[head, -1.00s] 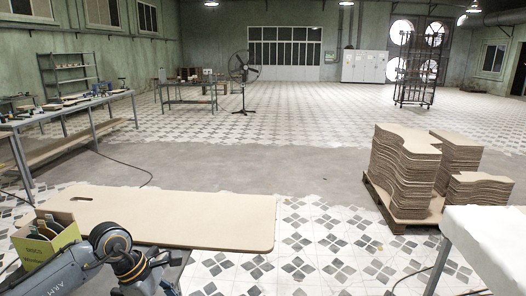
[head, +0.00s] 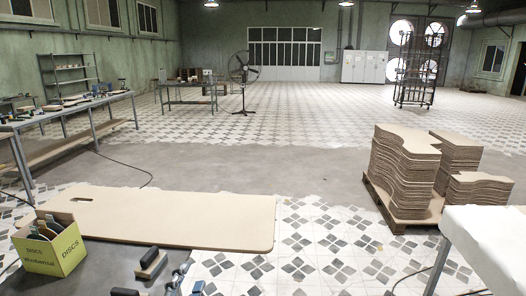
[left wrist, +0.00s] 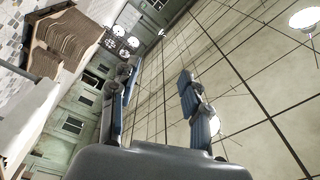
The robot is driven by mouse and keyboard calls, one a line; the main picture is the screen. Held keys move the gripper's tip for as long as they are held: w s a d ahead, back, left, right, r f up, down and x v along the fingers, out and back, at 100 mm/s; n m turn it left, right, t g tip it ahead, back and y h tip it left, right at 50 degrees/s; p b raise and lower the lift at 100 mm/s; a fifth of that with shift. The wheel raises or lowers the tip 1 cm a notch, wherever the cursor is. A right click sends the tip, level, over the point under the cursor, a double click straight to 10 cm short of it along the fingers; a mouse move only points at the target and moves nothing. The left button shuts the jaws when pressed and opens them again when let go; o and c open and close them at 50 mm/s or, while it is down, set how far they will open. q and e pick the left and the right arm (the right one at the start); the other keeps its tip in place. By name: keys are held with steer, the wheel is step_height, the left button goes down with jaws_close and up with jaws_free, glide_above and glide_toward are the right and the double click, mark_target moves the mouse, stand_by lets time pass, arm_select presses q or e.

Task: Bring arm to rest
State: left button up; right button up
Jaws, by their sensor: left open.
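My left gripper (head: 187,279) shows only in part at the bottom edge of the head view, low and left of centre. In the left wrist view its two fingers (left wrist: 160,100) stand apart with nothing between them. Behind them are the ceiling with its lamps and the green wall, so the gripper points upward. It touches no object that I can see. Most of my left arm is outside the head view. My right gripper is not in view.
A yellow box of discs (head: 60,250) and a sanding block (head: 150,263) stand beside a large flat board (head: 180,215). Stacked curved boards (head: 405,175) sit on a pallet at right; they also show in the left wrist view (left wrist: 62,42). A white-covered table (head: 490,240) is at lower right.

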arm_select(q)
steer(key=s+a+f+n+g+y, duration=0.25)
steer(key=s+f+n+g, duration=0.2)
steer(key=f, duration=0.25)
steer(key=s+a+f+n+g+y, duration=0.1)
steer(key=s+a+f+n+g, duration=0.25)
steer(key=s+f, duration=0.35)
steer(key=s+f+n+g+h, duration=0.1)
steer(key=s+f+n+g, duration=0.55)
steer(key=s, duration=0.75)
step_height(320, 180, down, 28)
steer(key=s+m+g, duration=0.2)
steer(key=s+a+f+g, duration=0.1)
steer(key=s+a+f, duration=0.1)
steer(key=s+f, duration=1.4)
steer(key=shift+s+f, duration=0.2)
steer(key=shift+s, duration=0.35)
steer(key=shift+c, duration=0.4)
